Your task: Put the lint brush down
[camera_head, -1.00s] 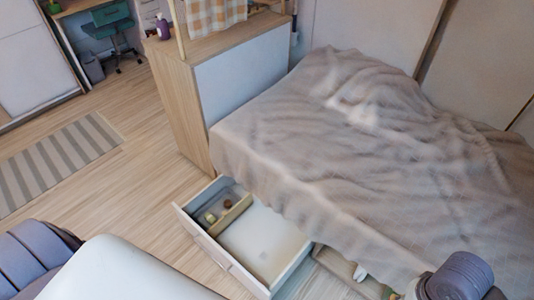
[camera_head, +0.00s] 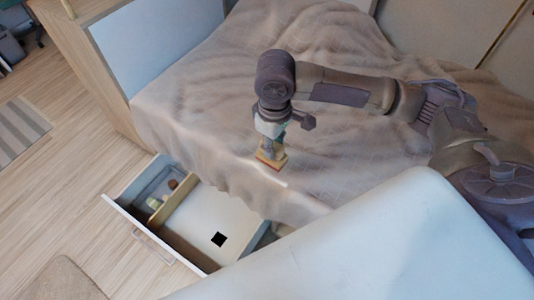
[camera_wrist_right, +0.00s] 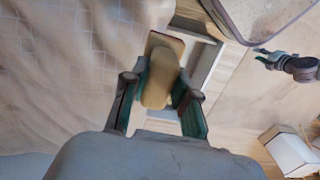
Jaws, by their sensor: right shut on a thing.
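My right gripper (camera_head: 268,140) is shut on the lint brush (camera_head: 271,158), a small yellowish-tan thing with a reddish edge. The gripper points down and holds the brush in front of the bed's blanket edge in the head view. In the right wrist view the brush (camera_wrist_right: 158,80) sits between the two fingers of my right gripper (camera_wrist_right: 158,95). What seems to be my left gripper (camera_wrist_right: 266,57) shows small at the right of the wrist view; whether it is open or shut is unclear. It is not in the head view.
An open white drawer (camera_head: 130,216) sticks out from under the bed. A rumpled blanket (camera_head: 200,110) covers the bed.

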